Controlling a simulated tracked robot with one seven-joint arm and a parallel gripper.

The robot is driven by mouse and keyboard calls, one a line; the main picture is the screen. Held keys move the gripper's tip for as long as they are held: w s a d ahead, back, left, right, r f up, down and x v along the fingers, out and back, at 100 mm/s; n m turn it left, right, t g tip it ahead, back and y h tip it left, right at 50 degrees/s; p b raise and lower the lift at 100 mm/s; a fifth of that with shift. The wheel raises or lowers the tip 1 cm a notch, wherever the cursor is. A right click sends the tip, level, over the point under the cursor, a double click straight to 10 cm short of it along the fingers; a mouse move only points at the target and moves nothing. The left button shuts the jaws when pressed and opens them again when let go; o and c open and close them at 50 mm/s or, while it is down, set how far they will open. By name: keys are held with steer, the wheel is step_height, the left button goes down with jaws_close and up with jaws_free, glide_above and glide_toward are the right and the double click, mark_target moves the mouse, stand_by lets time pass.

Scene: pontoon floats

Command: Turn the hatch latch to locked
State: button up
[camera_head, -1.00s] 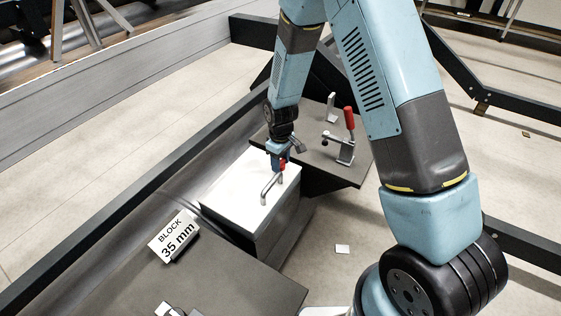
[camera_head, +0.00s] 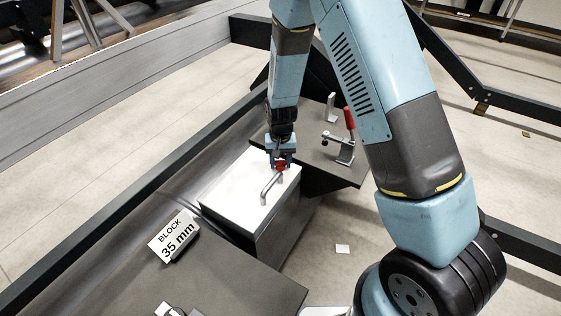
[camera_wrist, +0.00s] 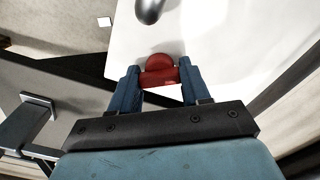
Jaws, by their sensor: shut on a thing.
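The hatch latch is a small red piece (camera_head: 281,165) on the white top of a box (camera_head: 232,190). In the wrist view the red latch (camera_wrist: 160,70) sits between the two blue fingers of my gripper (camera_wrist: 160,84). My gripper (camera_head: 280,160) points down at the box top and is shut on the latch. In the wrist view the latch shows a round red part and a red bar reaching across between the fingers. A curved metal handle (camera_head: 270,188) stands on the box top just in front of the latch. No lock marking is readable.
A toggle clamp with a red grip (camera_head: 349,124) stands on the dark plate (camera_head: 310,160) behind the box. A sign reading "BLOCK 35 mm" (camera_head: 174,237) stands at the left on a dark surface (camera_head: 225,285). A dark rail runs along the left.

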mark_target(280, 161)
steer(key=m, duration=0.6)
steer(key=shift+m, duration=0.3)
stand_by(0.5)
steer(key=o, duration=1.1)
steer(key=shift+c, duration=0.2)
step_height(280, 161, up, 14)
steer(key=shift+f, duration=0.15)
